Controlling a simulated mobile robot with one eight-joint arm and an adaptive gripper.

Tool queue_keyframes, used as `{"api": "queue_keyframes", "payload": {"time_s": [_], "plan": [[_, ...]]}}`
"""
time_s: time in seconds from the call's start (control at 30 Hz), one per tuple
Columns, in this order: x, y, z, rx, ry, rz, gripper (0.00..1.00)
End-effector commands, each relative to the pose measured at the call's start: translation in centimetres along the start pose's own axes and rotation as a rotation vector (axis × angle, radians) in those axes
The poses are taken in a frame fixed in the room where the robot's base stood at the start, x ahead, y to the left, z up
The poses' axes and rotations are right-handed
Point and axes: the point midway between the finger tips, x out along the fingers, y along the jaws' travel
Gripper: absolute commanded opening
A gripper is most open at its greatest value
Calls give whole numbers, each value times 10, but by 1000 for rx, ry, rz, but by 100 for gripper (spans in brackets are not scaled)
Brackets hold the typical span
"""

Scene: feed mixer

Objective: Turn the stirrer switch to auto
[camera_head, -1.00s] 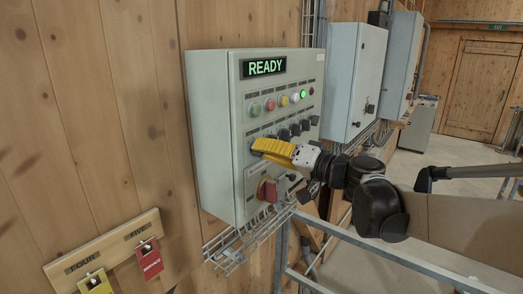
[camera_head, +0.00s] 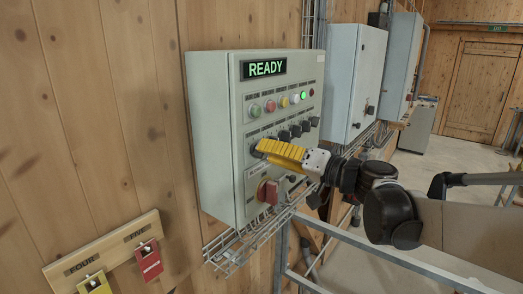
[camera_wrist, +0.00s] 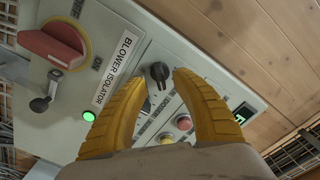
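The grey control panel (camera_head: 214,120) hangs on the wooden wall, with a lit READY display (camera_head: 263,67) at its top. A row of black rotary switches (camera_head: 296,130) runs across its middle. My gripper (camera_head: 258,150) is at the left end of this row and hides what lies behind it. In the wrist view, my gripper (camera_wrist: 161,80) has its two yellow fingers apart. A black rotary switch (camera_wrist: 159,72) lies between the fingertips, with a visible gap on each side. Its label is too small to read, so I cannot tell which switch it is.
A red isolator handle (camera_head: 268,191) sits below my gripper, labelled BLOWER ISOLATOR in the wrist view (camera_wrist: 113,68). Coloured buttons (camera_head: 270,105) are above. A wire tray (camera_head: 235,250) and a metal rail (camera_head: 340,230) are below. Tags (camera_head: 148,258) hang at lower left.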

Motion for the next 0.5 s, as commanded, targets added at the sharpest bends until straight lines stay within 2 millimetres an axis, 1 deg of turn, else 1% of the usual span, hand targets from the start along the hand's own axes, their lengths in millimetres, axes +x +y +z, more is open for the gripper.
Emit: {"api": "queue_keyframes", "payload": {"time_s": [0.03, 0.1, 0.3, 0.4, 0.5], "plan": [[-12, 1, 0, 0, 4, 3, 32], [-29, 1, -1, 0, 4, 4, 32], [-71, 1, 0, 0, 3, 3, 32], [-86, 1, 0, 0, 3, 3, 32], [-94, 0, 0, 0, 1, 1, 32]]}}
